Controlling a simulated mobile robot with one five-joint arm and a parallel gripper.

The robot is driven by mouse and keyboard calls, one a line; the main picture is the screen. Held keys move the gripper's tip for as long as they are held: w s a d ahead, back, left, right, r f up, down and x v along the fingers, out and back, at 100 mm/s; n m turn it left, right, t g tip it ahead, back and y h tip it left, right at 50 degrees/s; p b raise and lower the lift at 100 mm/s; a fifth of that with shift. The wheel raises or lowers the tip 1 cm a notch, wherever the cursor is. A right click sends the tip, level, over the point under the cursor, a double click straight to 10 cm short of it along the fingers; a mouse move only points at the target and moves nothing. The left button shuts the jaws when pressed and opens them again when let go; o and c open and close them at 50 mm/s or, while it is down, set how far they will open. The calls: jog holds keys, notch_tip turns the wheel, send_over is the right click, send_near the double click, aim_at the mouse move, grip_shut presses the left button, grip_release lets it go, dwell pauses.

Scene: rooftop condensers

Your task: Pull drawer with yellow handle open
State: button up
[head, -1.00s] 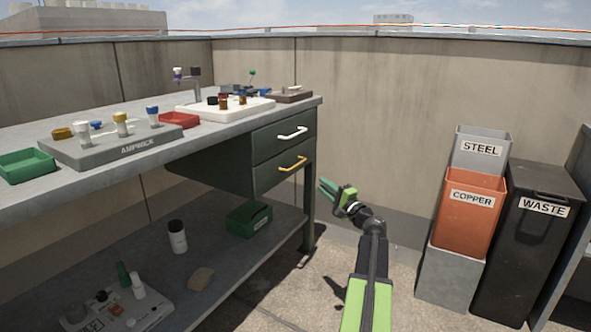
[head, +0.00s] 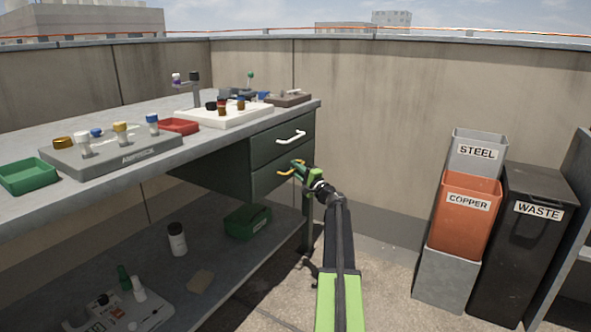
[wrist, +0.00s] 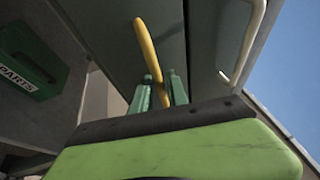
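The lower green drawer (head: 262,185) under the bench top has a yellow handle (head: 284,174) and sits flush in its cabinet. The yellow handle also shows in the wrist view (wrist: 146,42), running down between my two green fingers. My gripper (head: 298,168) is at the right part of the handle, with its fingers on either side of it. In the wrist view my gripper (wrist: 161,88) has its fingers apart, with a narrow gap around the handle. The fingers partly hide the handle's end.
The upper drawer has a white handle (head: 291,137) just above. A green bin (head: 248,222) stands on the lower shelf. The copper bin (head: 466,215), steel bin (head: 480,142) and waste bin (head: 535,240) stand at the right. Open floor lies between bench and bins.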

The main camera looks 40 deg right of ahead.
jog(key=shift+c, duration=0.3)
grip_shut()
dwell(1.1)
